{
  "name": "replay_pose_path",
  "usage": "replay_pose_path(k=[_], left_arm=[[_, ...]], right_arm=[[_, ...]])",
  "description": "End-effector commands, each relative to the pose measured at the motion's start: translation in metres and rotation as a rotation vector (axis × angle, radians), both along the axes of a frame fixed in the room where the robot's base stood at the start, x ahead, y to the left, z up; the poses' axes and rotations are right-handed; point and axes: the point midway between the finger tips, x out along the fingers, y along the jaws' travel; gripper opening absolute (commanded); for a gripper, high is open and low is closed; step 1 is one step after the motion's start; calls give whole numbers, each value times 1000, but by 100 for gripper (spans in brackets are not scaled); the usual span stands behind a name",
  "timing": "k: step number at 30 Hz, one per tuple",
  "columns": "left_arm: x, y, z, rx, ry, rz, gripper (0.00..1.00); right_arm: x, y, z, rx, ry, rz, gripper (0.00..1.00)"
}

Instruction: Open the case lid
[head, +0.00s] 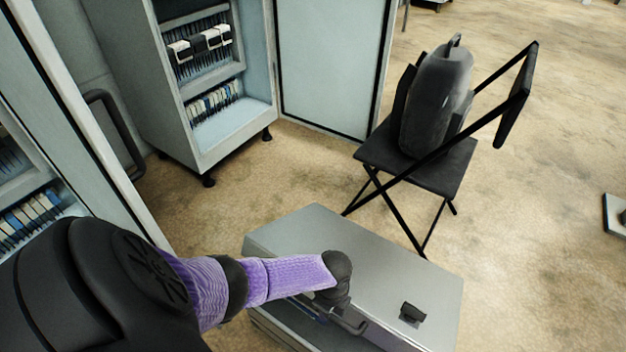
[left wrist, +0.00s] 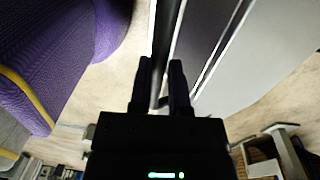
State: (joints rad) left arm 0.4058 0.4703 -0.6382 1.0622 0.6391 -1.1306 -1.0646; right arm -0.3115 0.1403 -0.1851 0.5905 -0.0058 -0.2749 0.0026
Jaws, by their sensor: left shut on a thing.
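The grey metal case (head: 405,265) lies on the floor at the bottom centre of the head view, with its lid down. A dark latch (head: 412,313) sits near the right of its front edge, and a dark handle (head: 350,326) runs along that edge. My left gripper (head: 326,311) is at the handle, its fingers mostly hidden by my wrist. In the left wrist view, the two fingers (left wrist: 161,95) are closed around a dark bar that looks like the handle. The pale case panel (left wrist: 255,50) shows beside them. My right gripper is out of view.
A folding chair (head: 420,172) with a dark grey bag (head: 437,100) stands behind the case. An open cabinet (head: 235,130) with rows of components stands at the back left, another cabinet at the far left. The floor to the right is mostly clear.

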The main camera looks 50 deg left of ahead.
Motion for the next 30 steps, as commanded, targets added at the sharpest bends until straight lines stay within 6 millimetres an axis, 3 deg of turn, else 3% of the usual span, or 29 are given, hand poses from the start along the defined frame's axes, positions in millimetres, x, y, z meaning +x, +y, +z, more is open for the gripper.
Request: replay_pose_path(k=[1,7,23,24,28,30], left_arm=[[13,4,13,4,-26,2,0],[29,8,30,6,-28,2,0],[34,9,34,5,-24,1,0],[35,9,34,5,-24,1,32],[33,8,34,4,-20,1,58],[33,8,34,3,-18,1,58]], right_arm=[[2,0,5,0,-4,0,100],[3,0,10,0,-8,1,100],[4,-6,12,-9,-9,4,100],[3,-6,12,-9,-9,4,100],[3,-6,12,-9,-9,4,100],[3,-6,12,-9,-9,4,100]])
